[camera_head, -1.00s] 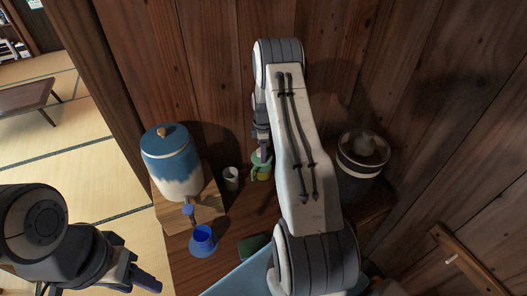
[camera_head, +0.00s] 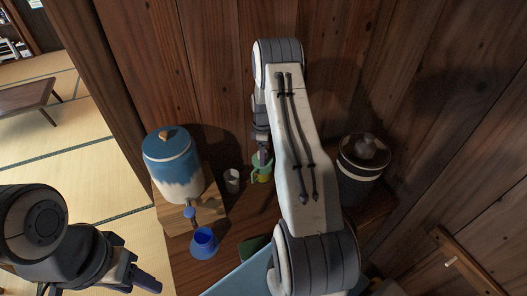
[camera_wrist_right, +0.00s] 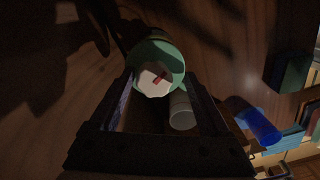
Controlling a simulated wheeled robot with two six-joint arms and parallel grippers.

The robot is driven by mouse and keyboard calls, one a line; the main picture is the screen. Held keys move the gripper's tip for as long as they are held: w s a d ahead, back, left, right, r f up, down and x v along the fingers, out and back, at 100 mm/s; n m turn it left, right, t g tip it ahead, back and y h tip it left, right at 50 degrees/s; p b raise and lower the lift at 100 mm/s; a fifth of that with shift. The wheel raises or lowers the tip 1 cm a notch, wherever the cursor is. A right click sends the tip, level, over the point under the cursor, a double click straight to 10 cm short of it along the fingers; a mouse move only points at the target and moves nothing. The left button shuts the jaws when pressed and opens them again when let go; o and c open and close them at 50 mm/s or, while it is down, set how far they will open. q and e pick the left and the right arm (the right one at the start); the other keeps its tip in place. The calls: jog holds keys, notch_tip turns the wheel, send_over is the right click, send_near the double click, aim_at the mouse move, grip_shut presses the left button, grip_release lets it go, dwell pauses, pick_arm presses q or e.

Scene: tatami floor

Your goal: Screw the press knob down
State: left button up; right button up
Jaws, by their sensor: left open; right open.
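The press looks like a small green and yellow vessel (camera_head: 261,171) on the wooden shelf, under my right gripper (camera_head: 262,155). In the right wrist view its round green top (camera_wrist_right: 172,58) carries a pale knob (camera_wrist_right: 152,82) with a red mark. My right gripper's fingers (camera_wrist_right: 160,92) are open and the knob sits between or just beyond their tips; I cannot tell whether they touch it. The gripper and arm hide part of the press in the head view. My left gripper (camera_head: 142,278) is open and empty at the lower left, away from the shelf.
A blue and white dispenser (camera_head: 174,168) stands left on a wooden stand, with a blue cup (camera_head: 204,242) before it. A dark lidded crock (camera_head: 360,175) stands right. A wooden wall rises behind.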

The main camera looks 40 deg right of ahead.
jog(key=r+p, duration=0.1)
jog(key=r, duration=0.1)
jog(key=r+p, duration=0.1)
jog(key=r, duration=0.1)
jog(key=r+p, duration=0.1)
jog(key=r, duration=0.2)
jog(key=shift+d+p, duration=0.25)
jog(key=shift+p, duration=0.1)
jog(key=shift+r, duration=0.2)
jog(key=shift+r, duration=0.1)
jog(key=s+a+r+m+t, duration=0.1)
jog(key=s+a+r+m, duration=0.2)
jog(key=a+r, duration=0.5)
jog(key=s+a+r+m+t, duration=0.1)
jog(key=s+a+r+m, duration=0.4)
jog(key=a, duration=0.6)
jog(key=s+a+r+n+g+b, duration=0.1)
jog(key=s+a+n+b, duration=0.4)
jog(key=s+a, duration=1.4)
jog(key=s+b, duration=0.2)
jog(key=b, duration=0.1)
jog(key=shift+a+g+y, duration=0.25)
jog(key=shift+g+y, duration=0.15)
